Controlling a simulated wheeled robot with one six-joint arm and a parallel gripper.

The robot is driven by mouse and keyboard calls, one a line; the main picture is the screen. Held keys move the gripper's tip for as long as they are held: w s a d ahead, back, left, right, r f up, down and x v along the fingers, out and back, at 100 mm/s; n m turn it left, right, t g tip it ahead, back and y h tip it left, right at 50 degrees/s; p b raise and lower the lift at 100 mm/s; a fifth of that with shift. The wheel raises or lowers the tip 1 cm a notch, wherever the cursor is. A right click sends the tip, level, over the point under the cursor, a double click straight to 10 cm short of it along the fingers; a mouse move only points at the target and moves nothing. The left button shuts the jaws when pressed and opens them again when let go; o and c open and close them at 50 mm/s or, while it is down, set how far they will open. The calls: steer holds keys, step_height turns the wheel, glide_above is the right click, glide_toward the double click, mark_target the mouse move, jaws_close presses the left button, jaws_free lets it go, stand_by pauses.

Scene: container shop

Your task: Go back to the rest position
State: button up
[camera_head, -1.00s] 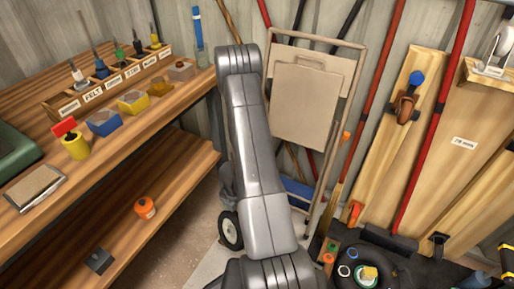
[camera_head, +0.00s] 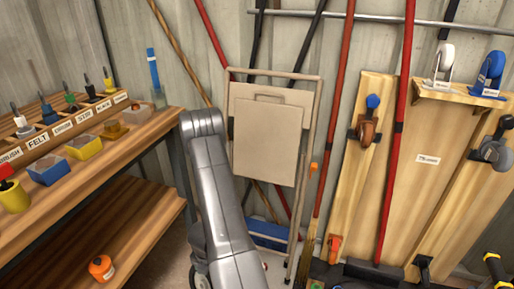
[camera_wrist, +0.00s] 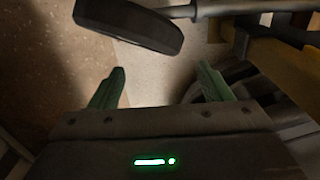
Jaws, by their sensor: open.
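My gripper (camera_wrist: 158,88) shows in the wrist view with its two green fingers spread apart. Nothing is between the fingers; the bare floor lies beyond them. In the head view my grey arm rises in front of the hand truck, and the gripper itself is hidden there.
A wooden bench with a labelled rack (camera_head: 60,133) and small bins stands at left, an orange container (camera_head: 101,268) on its lower shelf. A folding hand truck (camera_head: 268,130) leans at the wall. Boards (camera_head: 440,190) and red poles stand at right. A dark tool head (camera_wrist: 128,24) lies beyond my fingers.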

steer(key=shift+f+b, duration=1.85)
steer(key=shift+f, duration=1.25)
step_height(320, 180, up, 14)
steer(key=p, duration=1.1)
step_height(320, 180, down, 14)
steer(key=b, duration=1.1)
steer(key=shift+f, duration=0.25)
steer(key=shift+a+r, duration=0.2)
steer(key=shift+a, duration=0.05)
steer(key=shift+w+a, duration=0.15)
steer(key=shift+a, duration=0.35)
steer(key=shift+w, duration=0.1)
